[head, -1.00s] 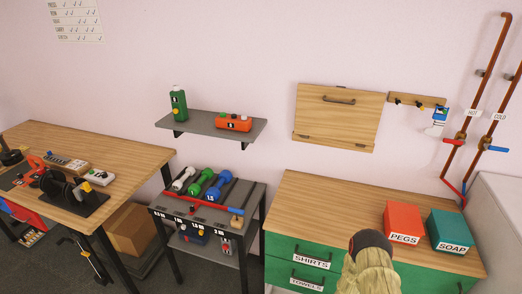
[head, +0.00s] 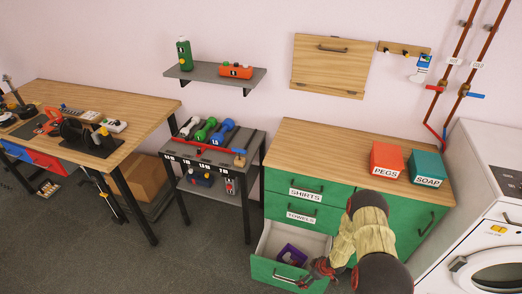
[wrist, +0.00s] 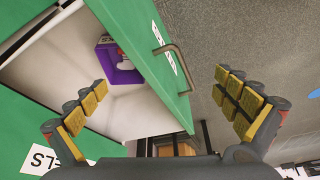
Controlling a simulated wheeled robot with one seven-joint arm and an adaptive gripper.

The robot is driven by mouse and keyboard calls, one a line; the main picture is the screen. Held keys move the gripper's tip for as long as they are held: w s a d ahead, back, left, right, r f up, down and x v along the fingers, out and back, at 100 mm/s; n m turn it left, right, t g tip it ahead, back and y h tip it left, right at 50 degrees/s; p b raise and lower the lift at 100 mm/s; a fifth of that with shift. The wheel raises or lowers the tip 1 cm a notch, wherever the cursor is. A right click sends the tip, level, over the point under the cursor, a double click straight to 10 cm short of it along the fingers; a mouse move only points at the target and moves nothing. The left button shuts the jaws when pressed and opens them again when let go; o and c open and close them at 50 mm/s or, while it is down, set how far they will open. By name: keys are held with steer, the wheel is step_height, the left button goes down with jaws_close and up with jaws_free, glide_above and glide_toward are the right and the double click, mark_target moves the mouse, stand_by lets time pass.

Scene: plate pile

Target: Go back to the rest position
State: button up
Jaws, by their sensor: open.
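My gripper (head: 312,272) is low in front of the green chest, at the right end of the pulled-out bottom drawer (head: 262,268). My arm covers part of the chest front.
A red PEGS box (head: 386,160) and a teal SOAP box (head: 426,168) stand on the chest top. A washing machine (head: 490,200) is at the right. A dumbbell rack (head: 215,150) and a workbench (head: 100,95) stand left. Grey floor is open at the lower left.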

steer(key=s+d+m+g+h, duration=0.3)
steer(key=s+d, duration=0.3)
steer(key=s, duration=0.3)
steer(key=s+d+r+m+g+h, duration=0.1)
steer(key=s+d+r, duration=0.15)
steer(key=r, duration=0.35)
step_height(320, 180, up, 22)
steer(key=d+m+g+h+b, duration=0.1)
steer(key=m+b, duration=0.1)
steer(key=m, duration=0.1)
steer(key=s+a+r+m+t+b, duration=0.1)
steer(key=s+a+r, duration=0.3)
steer(key=r, duration=0.8)
steer(key=s+a+r+m+t+y+b, duration=0.1)
steer(key=s+a+r+t, duration=0.3)
steer(key=r, duration=0.9)
steer(key=s+a+r+m+t+b, duration=0.1)
steer(key=s+r, duration=0.5)
steer(key=r, duration=0.6)
steer(key=a+t+b, duration=0.1)
steer(key=a+b, duration=0.1)
steer(key=a, duration=0.1)
steer(key=shift+a+r+t+y+b, duration=0.25)
steer(key=shift+a+t+y+b, duration=0.05)
steer(key=shift+a+t, duration=0.1)
steer(key=shift+s, duration=0.1)
steer(key=shift+c, duration=0.3)
